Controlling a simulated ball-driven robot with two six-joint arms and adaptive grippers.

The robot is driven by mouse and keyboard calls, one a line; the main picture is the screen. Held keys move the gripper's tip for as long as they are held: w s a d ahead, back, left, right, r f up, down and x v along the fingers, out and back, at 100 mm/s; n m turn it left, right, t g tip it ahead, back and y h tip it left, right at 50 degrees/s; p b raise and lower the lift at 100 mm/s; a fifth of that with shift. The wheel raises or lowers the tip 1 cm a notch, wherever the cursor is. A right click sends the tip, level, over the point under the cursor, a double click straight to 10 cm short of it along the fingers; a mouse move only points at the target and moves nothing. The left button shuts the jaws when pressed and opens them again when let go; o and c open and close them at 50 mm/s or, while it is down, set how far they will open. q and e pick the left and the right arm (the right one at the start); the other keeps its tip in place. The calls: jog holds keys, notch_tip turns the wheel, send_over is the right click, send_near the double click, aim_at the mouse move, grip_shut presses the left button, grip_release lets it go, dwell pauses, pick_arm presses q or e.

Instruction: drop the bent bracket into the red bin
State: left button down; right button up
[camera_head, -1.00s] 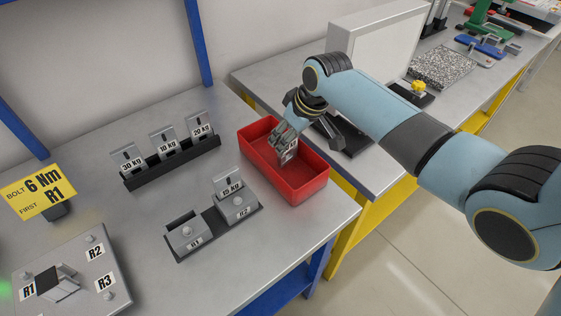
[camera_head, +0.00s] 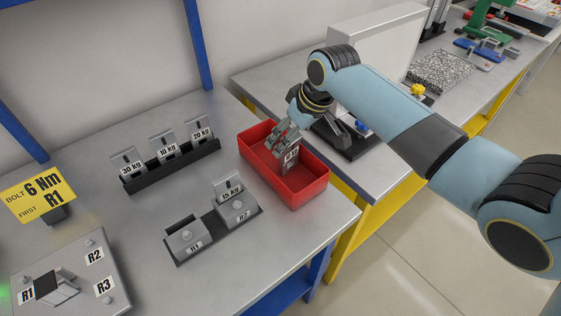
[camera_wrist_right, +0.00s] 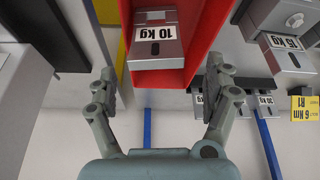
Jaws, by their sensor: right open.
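A grey metal bracket (camera_head: 290,166) with a printed label is inside the red bin (camera_head: 312,194). In the right wrist view the bracket (camera_wrist_right: 154,51) reads 10 Kg and lies between the red bin's walls (camera_wrist_right: 208,35). I cannot tell from its shape whether it is bent. My right gripper (camera_head: 284,139) is over the bin, just above the bracket. In the right wrist view its fingers (camera_wrist_right: 165,82) are spread wide, with the bracket beyond them and apart from both. My left gripper is not in view.
A black rack (camera_head: 172,166) holds brackets labelled 30, 10 and 20 kg. A fixture (camera_head: 213,232) left of the bin holds a 15 kg bracket. A plate (camera_head: 72,270) and yellow sign (camera_head: 38,192) stand further left. Bare bench lies between them.

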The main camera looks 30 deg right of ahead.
jog(key=v, duration=0.9)
jog(key=shift+r, duration=0.25)
jog(key=shift+s, duration=0.15)
jog(key=s+a+r+m+h, duration=0.1)
jog(key=s+a, duration=0.1)
jog(key=s, duration=0.9)
jog(key=s+a+r+h, duration=0.1)
jog(key=s+a, duration=0.1)
jog(key=s, duration=0.8)
notch_tip(320, 180, down, 38)
jog(key=s+d+g+b, duration=0.2)
jog(key=b, duration=1)
jog(key=s+f+b, duration=0.5)
jog(key=s+f, duration=0.4)
jog(key=f, duration=0.4)
jog(key=s+d+f+m+g+b, duration=0.1)
jog(key=s+f+b, duration=0.3)
jog(key=s+f, duration=0.6)
notch_tip(320, 180, down, 4)
jog(key=shift+d+r+b, duration=0.15)
jog(key=shift+r+b, duration=0.1)
jog(key=shift+b, duration=0.15)
